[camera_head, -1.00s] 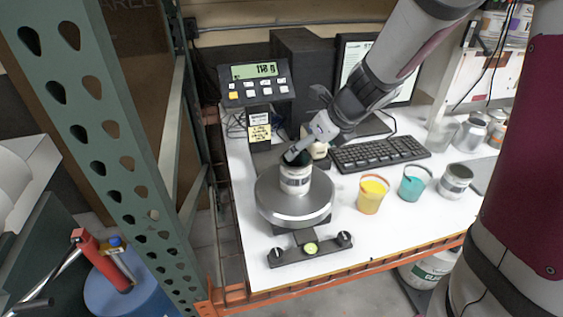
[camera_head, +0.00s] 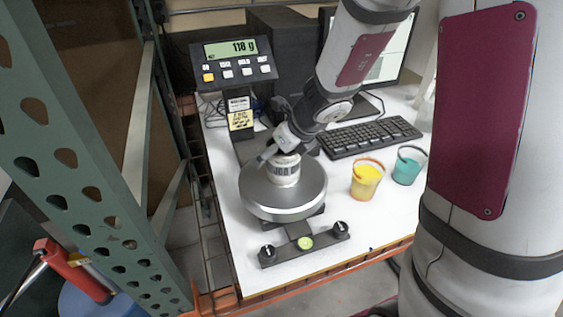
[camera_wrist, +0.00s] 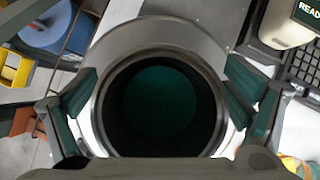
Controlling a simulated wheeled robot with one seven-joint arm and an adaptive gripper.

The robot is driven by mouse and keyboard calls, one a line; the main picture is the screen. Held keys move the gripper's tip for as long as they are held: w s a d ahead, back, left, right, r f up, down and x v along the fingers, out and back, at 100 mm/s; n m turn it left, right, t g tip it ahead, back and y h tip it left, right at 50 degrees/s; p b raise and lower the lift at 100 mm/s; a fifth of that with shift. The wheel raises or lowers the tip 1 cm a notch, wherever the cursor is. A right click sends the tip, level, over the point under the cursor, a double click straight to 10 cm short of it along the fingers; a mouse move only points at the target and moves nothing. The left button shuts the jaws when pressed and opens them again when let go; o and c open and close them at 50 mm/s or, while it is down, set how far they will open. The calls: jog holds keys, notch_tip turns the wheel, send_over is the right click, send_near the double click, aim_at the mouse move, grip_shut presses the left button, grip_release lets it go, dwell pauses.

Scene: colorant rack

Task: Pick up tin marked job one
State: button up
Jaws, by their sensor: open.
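A small open tin (camera_head: 284,169) with a pale label stands upright on the round metal pan (camera_head: 262,207) of the scale. I cannot read the job marking on the label. My gripper (camera_head: 277,157) is at the top of the tin, pointing down. In the wrist view, the tin's round rim (camera_wrist: 104,96) fills the middle, with dark green contents inside. My gripper (camera_wrist: 160,95) has its green-padded fingers spread on either side of the tin. It is open, and I cannot tell whether the pads touch the tin.
The scale display (camera_head: 230,49) stands behind the pan and reads about 118 g. A keyboard (camera_head: 370,137), a yellow cup (camera_head: 366,180) and a teal cup (camera_head: 409,167) are to the right. A green rack upright (camera_head: 75,150) stands at the left.

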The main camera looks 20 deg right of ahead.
jog(key=c, duration=1.4)
jog(key=shift+r, duration=0.25)
jog(key=shift+s+r+p, duration=0.1)
jog(key=shift+r+p, duration=1.1)
jog(key=shift+r, duration=0.3)
jog(key=shift+s+r, duration=0.15)
jog(key=shift+r, duration=0.05)
jog(key=s+d+r+p, duration=0.1)
jog(key=s+p, duration=0.4)
jog(key=s, duration=1)
jog(key=shift+d+r, duration=0.15)
jog(key=shift+d, duration=0.35)
